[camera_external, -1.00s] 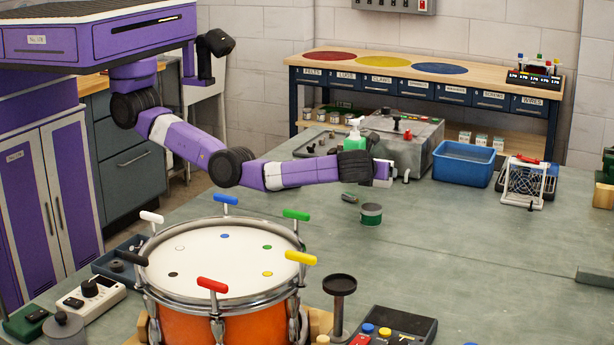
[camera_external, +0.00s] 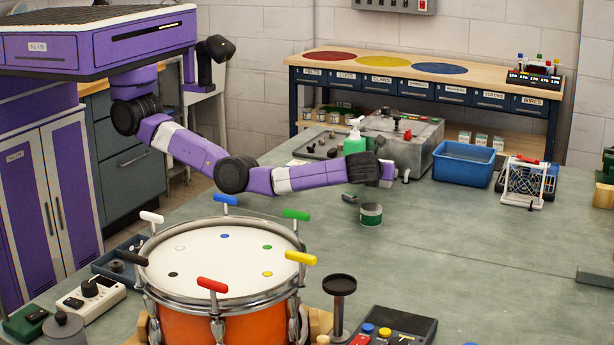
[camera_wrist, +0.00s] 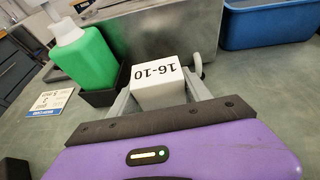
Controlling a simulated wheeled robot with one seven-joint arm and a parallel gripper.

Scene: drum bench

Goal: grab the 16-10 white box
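The white box (camera_wrist: 158,90), marked 16-10 on its top, stands between the two fingers of my gripper (camera_wrist: 158,80) in the wrist view. One finger lies along each side of it. The fingers look spread around the box, with thin gaps near its closer end; contact at the tips is hard to judge. In the external view my gripper (camera_external: 388,173) is low over the bench in front of the steel unit, and its purple hand hides the box there.
A green bottle (camera_wrist: 88,58) stands in a black holder just left of the box, with a label card (camera_wrist: 50,102) on the bench (camera_external: 480,270). A steel unit (camera_wrist: 170,35) is close behind. A blue bin (camera_external: 464,163) is to the right. A green tin (camera_external: 371,214) stands nearer the camera.

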